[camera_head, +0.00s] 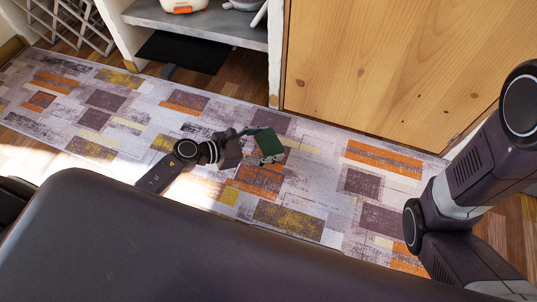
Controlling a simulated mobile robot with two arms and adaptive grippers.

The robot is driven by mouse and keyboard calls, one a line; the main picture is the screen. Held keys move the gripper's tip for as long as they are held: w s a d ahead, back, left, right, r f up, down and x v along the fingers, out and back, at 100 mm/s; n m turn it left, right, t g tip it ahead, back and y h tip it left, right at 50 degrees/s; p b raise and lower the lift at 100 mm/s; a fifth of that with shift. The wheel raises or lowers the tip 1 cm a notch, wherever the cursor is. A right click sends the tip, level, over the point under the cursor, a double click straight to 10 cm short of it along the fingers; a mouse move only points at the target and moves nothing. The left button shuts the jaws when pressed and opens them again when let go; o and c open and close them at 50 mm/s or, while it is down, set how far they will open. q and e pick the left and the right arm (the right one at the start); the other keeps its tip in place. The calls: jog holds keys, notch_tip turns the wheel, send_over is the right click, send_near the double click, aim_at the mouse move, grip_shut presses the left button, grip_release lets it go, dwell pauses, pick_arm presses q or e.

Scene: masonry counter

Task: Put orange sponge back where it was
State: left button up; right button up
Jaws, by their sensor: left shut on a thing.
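My left gripper (259,146) is in the middle of the view, above the patterned rug. It is shut on a small block with a dark green face (269,142). No orange side of this block shows, so I cannot tell from its colour whether it is the orange sponge. No other sponge is in view. My right arm shows at the right edge, but its gripper is out of view.
A patterned rug (375,183) covers the floor. A grey shelf (215,24) at the top holds a white and orange appliance (184,5), with a dark mat (184,51) below. A wooden panel (385,60) stands at the back right. A wire rack (75,22) is at top left.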

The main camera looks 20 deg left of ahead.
aim_at(268, 151)
pick_arm(q)
jog(key=shift+f+b, duration=1.6)
jog(key=shift+f, duration=0.6)
jog(key=shift+f, duration=0.2)
jog(key=o, duration=0.7)
jog(key=shift+o, duration=0.2)
jog(key=shift+r, duration=0.2)
jog(key=p+v, duration=0.5)
jog(key=v, duration=0.5)
jog(key=shift+s+a+r, duration=0.15)
jog(key=shift+a, duration=0.05)
jog(key=shift+s+a+r, duration=0.2)
jog(key=shift+s+a, duration=0.25)
jog(key=shift+a, duration=0.05)
